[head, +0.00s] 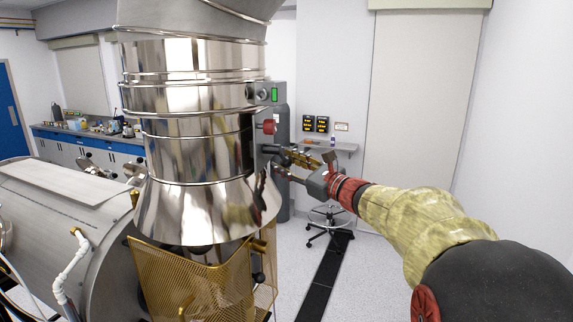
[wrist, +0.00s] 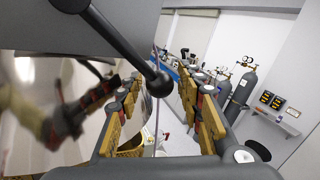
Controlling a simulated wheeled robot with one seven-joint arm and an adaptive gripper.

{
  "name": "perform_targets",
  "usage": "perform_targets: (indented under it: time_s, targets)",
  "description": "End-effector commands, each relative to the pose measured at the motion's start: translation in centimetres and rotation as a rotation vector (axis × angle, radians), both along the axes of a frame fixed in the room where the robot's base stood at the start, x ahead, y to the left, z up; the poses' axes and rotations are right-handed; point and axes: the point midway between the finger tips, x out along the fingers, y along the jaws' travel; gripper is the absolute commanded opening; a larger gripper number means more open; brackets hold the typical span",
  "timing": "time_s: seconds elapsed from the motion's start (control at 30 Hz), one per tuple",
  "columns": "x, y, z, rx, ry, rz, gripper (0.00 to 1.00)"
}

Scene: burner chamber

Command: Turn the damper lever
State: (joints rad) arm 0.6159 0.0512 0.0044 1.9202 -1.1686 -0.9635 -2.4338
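The damper lever, a black rod with a round ball knob (wrist: 160,86), shows in the wrist view. It slants down from a dark pivot at the top left, and its knob appears between my fingertips. My gripper (wrist: 160,98) is open, with one yellow-padded finger on each side of the knob. I see no contact, and the depth between knob and fingers is hard to judge. In the head view my gripper (head: 284,160) is at the right side of the shiny metal duct (head: 198,135). I cannot clearly pick out the lever there.
A perforated brass guard (head: 205,285) surrounds the space below the duct. A large metal cylinder (head: 75,215) lies to the left. A stool (head: 330,225) and a wall shelf (head: 330,147) stand behind my gripper. Gas cylinders (wrist: 240,90) are at the back. Floor at the right is clear.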

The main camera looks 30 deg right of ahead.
Motion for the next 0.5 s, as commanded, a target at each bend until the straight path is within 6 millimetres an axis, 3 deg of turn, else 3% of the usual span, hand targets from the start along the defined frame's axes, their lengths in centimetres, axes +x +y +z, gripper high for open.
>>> perform_targets:
  time_s: [0.33,0.5]
  targets:
    - [-0.1,0.0,0.0,0.0,0.0,0.0,0.42]
    - [-1.5,-0.5,-0.1,0.0,-0.001,-0.003,0.42]
